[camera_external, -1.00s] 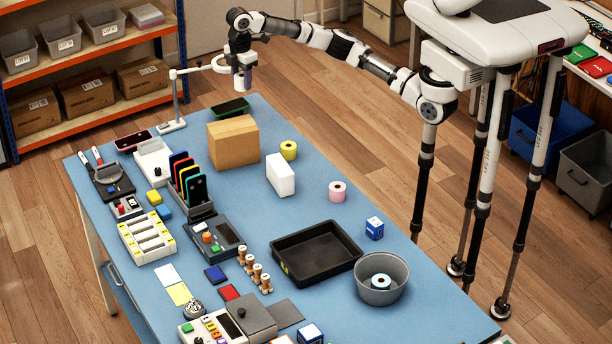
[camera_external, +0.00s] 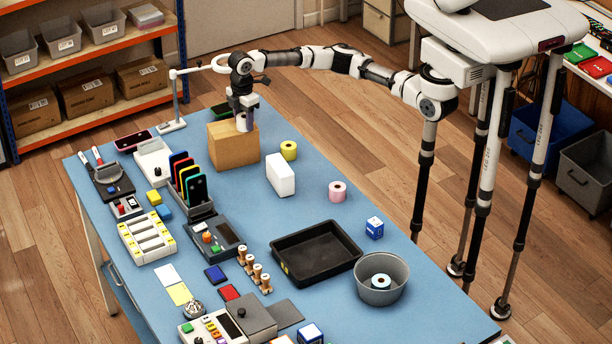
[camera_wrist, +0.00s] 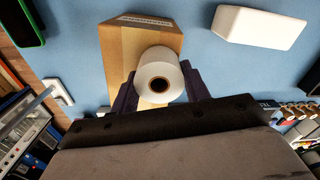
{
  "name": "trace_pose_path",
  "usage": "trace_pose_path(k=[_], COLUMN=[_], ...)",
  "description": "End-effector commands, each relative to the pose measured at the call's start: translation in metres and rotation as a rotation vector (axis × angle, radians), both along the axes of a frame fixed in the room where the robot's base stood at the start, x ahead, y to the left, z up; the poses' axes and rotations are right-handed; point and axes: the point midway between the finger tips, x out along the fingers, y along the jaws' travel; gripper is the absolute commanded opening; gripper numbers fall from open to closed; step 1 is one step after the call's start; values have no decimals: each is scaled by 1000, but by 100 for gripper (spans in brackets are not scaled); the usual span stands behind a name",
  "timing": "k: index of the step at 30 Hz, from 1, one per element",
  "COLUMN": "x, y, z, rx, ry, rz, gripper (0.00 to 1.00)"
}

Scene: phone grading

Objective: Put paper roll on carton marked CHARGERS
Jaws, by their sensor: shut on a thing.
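My gripper (camera_external: 244,116) is above the brown carton (camera_external: 236,155) near the far end of the blue table. It is shut on a white paper roll (camera_wrist: 160,76), with a dark finger on each side of it in the wrist view. In the external view the roll (camera_external: 241,123) is at the carton's top, mostly hidden by the gripper. I cannot tell whether it touches the carton.
A white box (camera_external: 280,175) and a yellow roll (camera_external: 289,150) stand right of the carton. A pink roll (camera_external: 337,191) is farther right. A phone rack (camera_external: 190,190) stands nearer.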

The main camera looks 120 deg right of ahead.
Motion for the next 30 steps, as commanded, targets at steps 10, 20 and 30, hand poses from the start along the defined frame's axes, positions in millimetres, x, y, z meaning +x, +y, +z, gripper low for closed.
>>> trace_pose_path(k=[10, 20, 30], x=[0, 0, 1], y=[0, 0, 0], z=[-2, -2, 34], rx=[0, 0, 0], ry=[-1, 0, -4], rz=[0, 0, 0], gripper=[55, 68, 68])
